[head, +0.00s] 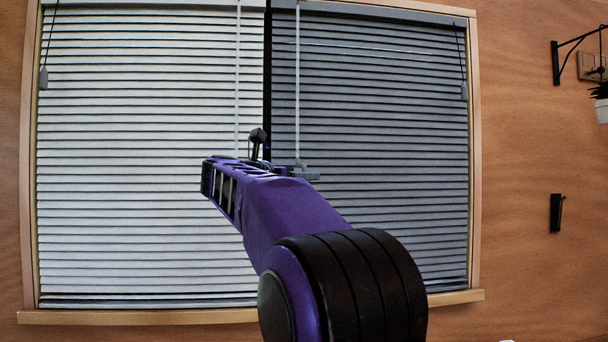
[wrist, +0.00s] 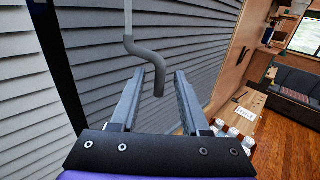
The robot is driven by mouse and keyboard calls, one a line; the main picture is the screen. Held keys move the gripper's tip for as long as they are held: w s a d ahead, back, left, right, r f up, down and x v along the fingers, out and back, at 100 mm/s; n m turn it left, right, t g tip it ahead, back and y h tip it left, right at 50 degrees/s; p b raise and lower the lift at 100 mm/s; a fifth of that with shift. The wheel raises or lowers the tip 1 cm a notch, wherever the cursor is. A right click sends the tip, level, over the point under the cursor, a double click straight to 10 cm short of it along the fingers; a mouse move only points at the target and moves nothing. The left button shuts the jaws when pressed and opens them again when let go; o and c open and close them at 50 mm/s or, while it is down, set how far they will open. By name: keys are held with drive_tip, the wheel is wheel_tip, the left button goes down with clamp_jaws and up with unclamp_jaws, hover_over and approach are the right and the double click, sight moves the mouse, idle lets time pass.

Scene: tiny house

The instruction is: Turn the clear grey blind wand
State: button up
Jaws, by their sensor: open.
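The grey blind wand (wrist: 128,18) hangs in front of the dark grey blind, and its bent crank handle (wrist: 149,58) points down. In the head view the right-hand wand (head: 297,85) hangs near the middle of the window, its lower end meeting the area of my gripper. My gripper (wrist: 160,72) is open. In the wrist view the crank's lower end appears between the two fingers, with gaps on both sides. I cannot tell how deep it sits between them. My arm hides part of the gripper in the head view.
A second wand (head: 238,75) hangs left, before the light blind (head: 140,200). The dark grey blind (head: 385,130) lies close behind the fingers. Pull cords with tassels (head: 43,78) hang at the outer sides. A wall bracket (head: 557,62) and plant pot (head: 602,110) are far right.

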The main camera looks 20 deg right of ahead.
drive_tip(key=shift+w+d, duration=0.3)
drive_tip(key=shift+d, duration=0.2)
clamp_jaws()
